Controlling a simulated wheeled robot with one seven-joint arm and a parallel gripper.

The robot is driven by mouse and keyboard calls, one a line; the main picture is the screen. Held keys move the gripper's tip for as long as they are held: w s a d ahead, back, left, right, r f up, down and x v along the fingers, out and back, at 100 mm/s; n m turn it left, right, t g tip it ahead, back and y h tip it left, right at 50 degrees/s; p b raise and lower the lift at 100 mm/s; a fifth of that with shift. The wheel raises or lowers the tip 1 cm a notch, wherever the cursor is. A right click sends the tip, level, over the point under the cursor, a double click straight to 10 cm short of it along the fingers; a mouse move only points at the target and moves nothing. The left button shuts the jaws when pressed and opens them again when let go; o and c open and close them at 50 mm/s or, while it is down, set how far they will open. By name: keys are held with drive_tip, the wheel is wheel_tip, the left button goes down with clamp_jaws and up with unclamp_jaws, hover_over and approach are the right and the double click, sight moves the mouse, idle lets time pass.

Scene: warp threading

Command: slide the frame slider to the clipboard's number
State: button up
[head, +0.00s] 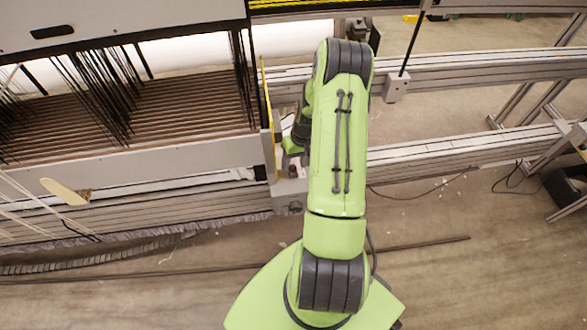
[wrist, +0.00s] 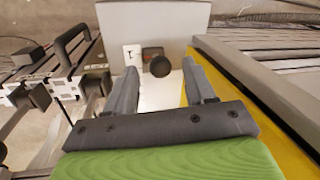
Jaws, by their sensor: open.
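In the wrist view my gripper (wrist: 160,68) is open, with its two grey fingers spread apart. A dark round knob (wrist: 160,66) with a dark block behind it shows between the fingertips; they do not visibly grip it. I cannot tell whether this knob is the frame slider. A small white plate with dark marks (wrist: 131,55) is left of the knob, on or in front of a grey panel (wrist: 185,20). No clipboard or number can be made out. In the head view my arm hides most of the gripper, beside the right end of the loom frame.
A yellow strip (wrist: 200,88) runs close along the right finger. In the head view the loom with black warp cords (head: 100,95) fills the left. Metal rails (head: 460,70) run to the right. The floor in front (head: 480,280) is mostly clear.

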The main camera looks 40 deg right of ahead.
wheel_tip(320, 180, down, 2)
drive_tip(key=shift+a, duration=0.15)
clamp_jaws()
drive_tip(key=shift+w, duration=0.1)
